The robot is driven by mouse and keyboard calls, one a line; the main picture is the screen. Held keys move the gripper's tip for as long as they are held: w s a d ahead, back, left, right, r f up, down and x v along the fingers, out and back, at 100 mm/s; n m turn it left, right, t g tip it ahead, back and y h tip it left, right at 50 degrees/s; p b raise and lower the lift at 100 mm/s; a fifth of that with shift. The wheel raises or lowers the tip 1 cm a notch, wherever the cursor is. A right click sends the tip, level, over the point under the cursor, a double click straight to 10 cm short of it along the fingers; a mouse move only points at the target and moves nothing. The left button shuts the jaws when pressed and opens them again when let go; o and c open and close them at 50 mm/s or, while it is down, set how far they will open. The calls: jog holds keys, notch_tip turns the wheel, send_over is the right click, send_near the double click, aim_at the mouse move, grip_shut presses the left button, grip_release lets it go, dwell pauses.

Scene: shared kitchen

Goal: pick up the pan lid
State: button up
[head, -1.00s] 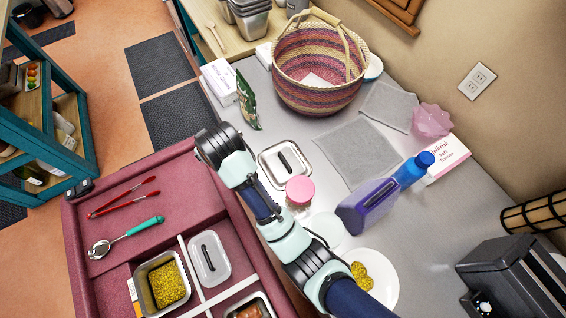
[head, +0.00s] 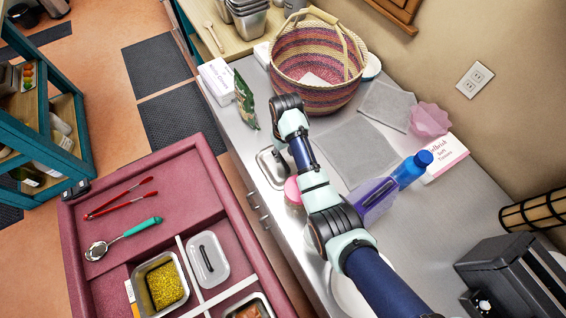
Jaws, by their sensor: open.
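A square metal lid with a dark handle lies on the grey counter; its left part (head: 266,170) shows and the rest is hidden behind my arm. A similar grey lid with a dark handle (head: 208,259) lies in a compartment of the maroon tray. I cannot tell which one is the pan lid. My gripper (head: 287,104) is open, with nothing visible in it. It appears above the counter, beyond the counter lid in the picture and in front of the basket. Its fingertips are hard to make out.
A woven basket (head: 318,78) and a green packet (head: 245,100) are close to my gripper. A pink-lidded jar (head: 292,190) is partly behind my arm. Grey cloths (head: 356,150) lie flat.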

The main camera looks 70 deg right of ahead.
aim_at(283, 160)
notch_tip(283, 160, down, 5)
jog(key=shift+w+b, duration=0.1)
jog(key=shift+b, duration=0.3)
jog(key=shift+c, duration=0.3)
grip_shut()
